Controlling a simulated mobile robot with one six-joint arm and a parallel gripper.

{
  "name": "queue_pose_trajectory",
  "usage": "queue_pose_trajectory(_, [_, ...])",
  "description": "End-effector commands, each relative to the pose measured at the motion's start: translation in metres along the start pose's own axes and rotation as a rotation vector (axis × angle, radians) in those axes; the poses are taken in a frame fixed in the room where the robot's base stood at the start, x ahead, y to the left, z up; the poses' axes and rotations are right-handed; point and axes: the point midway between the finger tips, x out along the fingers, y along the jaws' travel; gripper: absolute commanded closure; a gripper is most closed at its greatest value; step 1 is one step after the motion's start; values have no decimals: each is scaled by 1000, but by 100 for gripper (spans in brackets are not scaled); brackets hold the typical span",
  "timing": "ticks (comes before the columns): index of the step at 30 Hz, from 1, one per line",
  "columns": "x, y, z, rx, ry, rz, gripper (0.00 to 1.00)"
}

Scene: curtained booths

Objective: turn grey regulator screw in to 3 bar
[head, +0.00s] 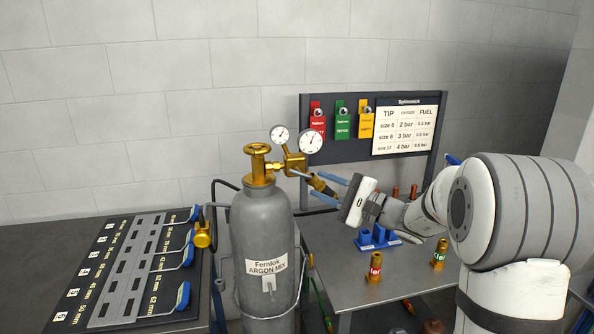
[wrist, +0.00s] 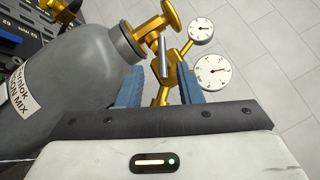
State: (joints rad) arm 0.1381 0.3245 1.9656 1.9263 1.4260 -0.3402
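The grey gas cylinder (head: 265,230), labelled Fernlok ARGON MIX, stands upright with a brass valve wheel (head: 257,150) on top. Its brass regulator (head: 295,161) carries two round white gauges, one smaller (head: 280,134) and one larger (head: 311,141). The needle readings are too small to tell. A grey metal bar (wrist: 163,58), apparently the screw's, crosses in front of the regulator. My gripper (head: 327,188) points at the regulator from the right. In the wrist view its blue fingers (wrist: 160,86) stand apart, with brass between or just beyond them; contact cannot be told.
A board (head: 374,98) behind holds red, green and yellow tags and a tip/pressure chart (head: 405,130). The right bench (head: 345,287) carries brass fittings (head: 374,268) and a blue holder (head: 376,239). A left bench holds a slotted rack (head: 126,270) with blue-ended tools.

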Motion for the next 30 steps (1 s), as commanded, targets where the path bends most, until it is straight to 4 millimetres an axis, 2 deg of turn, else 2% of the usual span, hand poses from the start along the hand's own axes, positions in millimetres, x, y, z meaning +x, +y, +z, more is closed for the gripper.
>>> queue_pose_trajectory(15, [70,-4,0,1,0,-10,68])
queue_pose_trajectory(26, [78,-2,-1,1,1,-10,68])
queue_pose_trajectory(30, [78,-2,-1,1,0,-9,77])
